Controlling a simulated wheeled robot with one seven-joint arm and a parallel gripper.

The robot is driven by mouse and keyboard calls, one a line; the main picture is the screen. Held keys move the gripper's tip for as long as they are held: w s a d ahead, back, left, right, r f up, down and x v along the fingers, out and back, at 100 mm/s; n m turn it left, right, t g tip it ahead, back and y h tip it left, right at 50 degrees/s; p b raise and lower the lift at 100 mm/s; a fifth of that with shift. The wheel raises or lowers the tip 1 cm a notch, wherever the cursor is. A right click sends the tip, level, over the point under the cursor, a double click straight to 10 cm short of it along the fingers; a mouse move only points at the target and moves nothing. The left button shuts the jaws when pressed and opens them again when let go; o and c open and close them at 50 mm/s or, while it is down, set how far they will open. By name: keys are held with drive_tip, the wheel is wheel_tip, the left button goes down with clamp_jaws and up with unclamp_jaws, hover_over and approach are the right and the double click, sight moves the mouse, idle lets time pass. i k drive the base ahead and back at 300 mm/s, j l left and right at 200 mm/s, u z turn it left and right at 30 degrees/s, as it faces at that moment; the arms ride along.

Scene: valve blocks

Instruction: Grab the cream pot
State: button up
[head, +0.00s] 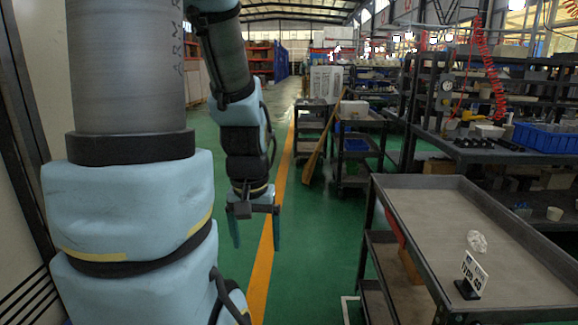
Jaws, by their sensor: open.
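A small cream-white pot (555,214) stands at the right edge of the view, on the lower shelf of the dark workbench, behind the grey cart. It is small in the picture, and I cannot make out its details. My gripper (256,232) hangs pointing down over the green floor at the left of centre. Its two blue fingers are apart with nothing between them. It is well to the left of the pot and far from it, with the cart between them.
A grey tray-topped cart (425,205) fills the right foreground, bearing a white crumpled lump (477,242) and a small sign (470,275). A pale blue cup (522,209) is left of the pot. The dark workbench (500,154) holds a blue bin (545,138). Green floor is clear between gripper and cart.

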sight(554, 214)
drive_tip(key=z, duration=2.7)
drive_tip(key=i+l+z, duration=0.3)
drive_tip(key=z, duration=0.15)
drive_tip(key=i+z, duration=0.4)
drive_tip(key=i, duration=0.15)
drive_tip(key=i+u, duration=0.25)
drive_tip(key=i, duration=0.75)
drive_tip(key=i+l+u, duration=0.1)
drive_tip(key=i+u, duration=0.15)
drive_tip(key=i, duration=0.75)
drive_tip(key=i+j+u, duration=0.1)
drive_tip(key=i+u, duration=0.2)
drive_tip(key=i, duration=0.35)
drive_tip(key=i+l+u, duration=0.1)
drive_tip(key=i+u, duration=0.25)
drive_tip(key=i, duration=0.35)
drive_tip(key=i+l+u, duration=0.3)
drive_tip(key=i, duration=0.35)
drive_tip(key=i+j+u, duration=0.15)
drive_tip(key=i+u, duration=0.15)
drive_tip(key=i, duration=1)
drive_tip(key=i+l+u, duration=0.1)
drive_tip(key=i+u, duration=0.2)
drive_tip(key=i, duration=1)
drive_tip(key=i+u, duration=0.4)
drive_tip(key=i+l+u, duration=0.5)
drive_tip(key=i+u, duration=0.25)
